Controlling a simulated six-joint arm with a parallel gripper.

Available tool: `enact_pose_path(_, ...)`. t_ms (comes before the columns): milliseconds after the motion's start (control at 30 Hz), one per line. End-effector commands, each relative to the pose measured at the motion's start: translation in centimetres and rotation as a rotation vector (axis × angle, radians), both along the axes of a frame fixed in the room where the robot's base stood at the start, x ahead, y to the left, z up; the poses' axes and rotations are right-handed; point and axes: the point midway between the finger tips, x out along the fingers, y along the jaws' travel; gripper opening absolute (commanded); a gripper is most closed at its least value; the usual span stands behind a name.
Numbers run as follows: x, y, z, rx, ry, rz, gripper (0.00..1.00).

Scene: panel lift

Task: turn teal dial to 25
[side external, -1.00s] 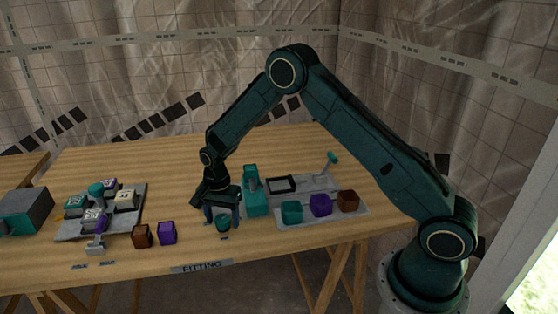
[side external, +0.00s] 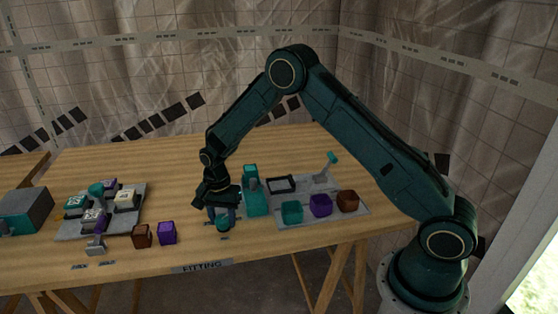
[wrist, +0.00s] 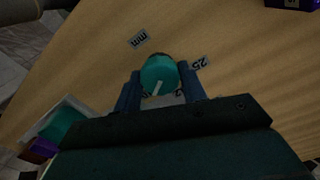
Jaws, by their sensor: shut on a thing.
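The teal dial (side external: 223,225) stands near the front edge of the wooden table, below my gripper (side external: 222,217). In the wrist view the dial (wrist: 158,73) is round, with a pale pointer line on its top. The fingers of my gripper (wrist: 160,88) are shut on the dial from both sides. A label reading 25 (wrist: 199,63) lies to the right of the dial in the wrist view, and a label reading mm (wrist: 139,38) lies above it to the left. The pointer's pale line slants towards the lower left there, away from the 25 label.
A grey panel (side external: 362,211) with teal, purple and brown bins is right of the dial. A teal upright block (side external: 255,203) stands close beside my gripper. Brown (side external: 142,236) and purple (side external: 167,232) cubes lie left, near another grey panel (side external: 72,233). Bare table lies behind.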

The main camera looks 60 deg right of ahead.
Motion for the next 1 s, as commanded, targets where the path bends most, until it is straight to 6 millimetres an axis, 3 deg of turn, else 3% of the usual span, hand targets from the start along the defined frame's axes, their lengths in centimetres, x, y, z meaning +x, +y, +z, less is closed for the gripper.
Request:
enact_pose_path(267,0.03,-0.05,0.02,-0.003,-0.001,0.176,0.18)
enact_pose_path(1000,0.09,-0.07,0.01,-0.003,-0.003,0.868,0.18)
